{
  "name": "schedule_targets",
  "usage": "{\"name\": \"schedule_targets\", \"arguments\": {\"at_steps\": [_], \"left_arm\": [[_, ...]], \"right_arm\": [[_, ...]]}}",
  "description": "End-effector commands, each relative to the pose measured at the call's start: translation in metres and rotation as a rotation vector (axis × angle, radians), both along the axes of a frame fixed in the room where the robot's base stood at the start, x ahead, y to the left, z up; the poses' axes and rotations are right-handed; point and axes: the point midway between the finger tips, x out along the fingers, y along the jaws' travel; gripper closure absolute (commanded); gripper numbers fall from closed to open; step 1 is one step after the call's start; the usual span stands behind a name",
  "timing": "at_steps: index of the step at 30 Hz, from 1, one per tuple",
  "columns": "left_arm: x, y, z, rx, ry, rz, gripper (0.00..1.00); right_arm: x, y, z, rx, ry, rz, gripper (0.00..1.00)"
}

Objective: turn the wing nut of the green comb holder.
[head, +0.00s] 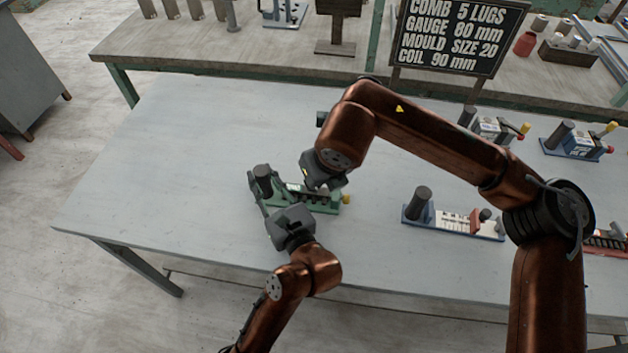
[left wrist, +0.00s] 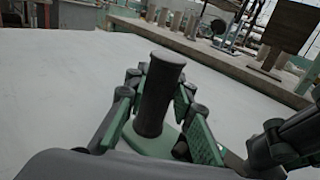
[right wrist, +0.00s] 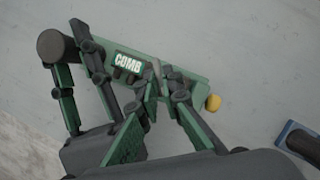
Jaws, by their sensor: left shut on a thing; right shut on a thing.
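The green comb holder (head: 326,207) lies on the grey table, with a dark upright post at its left end and a yellow knob (head: 346,198) at its right end. In the left wrist view my left gripper (left wrist: 158,82) is shut around the dark post (left wrist: 155,105). My right gripper (right wrist: 157,84) is shut over the middle of the holder, beside the COMB label (right wrist: 128,63). A thin greyish piece, apparently the wing nut (right wrist: 157,68), shows between its fingertips. In the head view the right gripper mostly hides that spot.
A blue holder (head: 455,228) with a dark post stands to the right on the same table. Further holders (head: 490,128) stand behind it. The left part of the table is clear. My right arm crosses above the table.

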Motion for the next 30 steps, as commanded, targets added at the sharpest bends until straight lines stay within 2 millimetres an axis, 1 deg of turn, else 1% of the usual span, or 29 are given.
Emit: {"name": "schedule_targets", "arguments": {"at_steps": [30], "left_arm": [[0.0001, 0.0004, -0.0004, 0.0, 0.001, 0.001, 1.0]], "right_arm": [[0.0083, -0.0046, 0.0005, 0.002, 0.002, 0.963, 1.0]]}}
